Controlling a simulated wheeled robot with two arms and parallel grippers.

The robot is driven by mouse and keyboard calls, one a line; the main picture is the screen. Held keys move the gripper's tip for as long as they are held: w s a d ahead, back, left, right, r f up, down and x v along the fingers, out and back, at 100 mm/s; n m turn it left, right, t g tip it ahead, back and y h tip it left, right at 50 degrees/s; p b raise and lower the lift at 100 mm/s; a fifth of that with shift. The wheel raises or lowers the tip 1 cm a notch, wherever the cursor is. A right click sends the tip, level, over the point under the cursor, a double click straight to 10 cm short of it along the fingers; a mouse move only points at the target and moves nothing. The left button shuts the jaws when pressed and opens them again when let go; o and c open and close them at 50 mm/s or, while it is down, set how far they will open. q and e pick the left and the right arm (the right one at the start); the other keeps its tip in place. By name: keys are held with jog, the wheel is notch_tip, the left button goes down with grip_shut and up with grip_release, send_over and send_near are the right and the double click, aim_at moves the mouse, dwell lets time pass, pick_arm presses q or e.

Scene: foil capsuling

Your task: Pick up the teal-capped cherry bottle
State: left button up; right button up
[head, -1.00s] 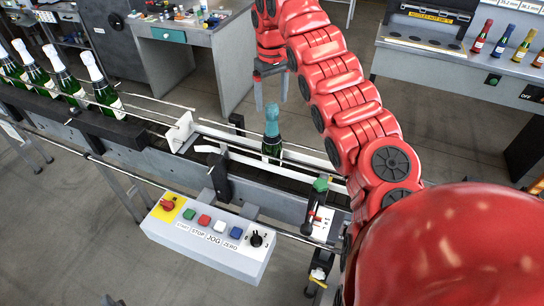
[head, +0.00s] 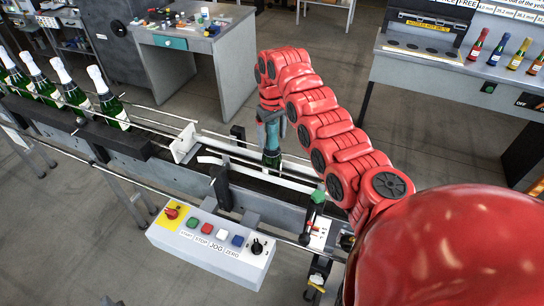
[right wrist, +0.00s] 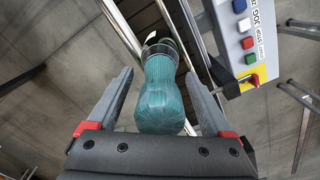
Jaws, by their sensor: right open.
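The teal-capped bottle (head: 271,158) stands upright on the conveyor line, its dark green glass showing below the teal cap. In the right wrist view its teal cap (right wrist: 161,98) fills the middle, and a dark neck and part of a pale label show beyond it. My right gripper (head: 271,137) is at the top of this bottle. In the right wrist view the gripper (right wrist: 159,75) is open, with one finger on each side of the cap and a gap on both sides. My left gripper is out of view.
Several white-capped bottles (head: 72,92) stand in a row at the left of the conveyor. A control box (head: 210,243) with colored buttons is fixed on the near side. Guide rails (head: 225,143) run beside the bottle. A bench (head: 440,68) with small colored bottles stands at right.

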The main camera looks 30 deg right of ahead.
jog(key=shift+w, duration=0.1)
grip_shut()
dwell(1.2)
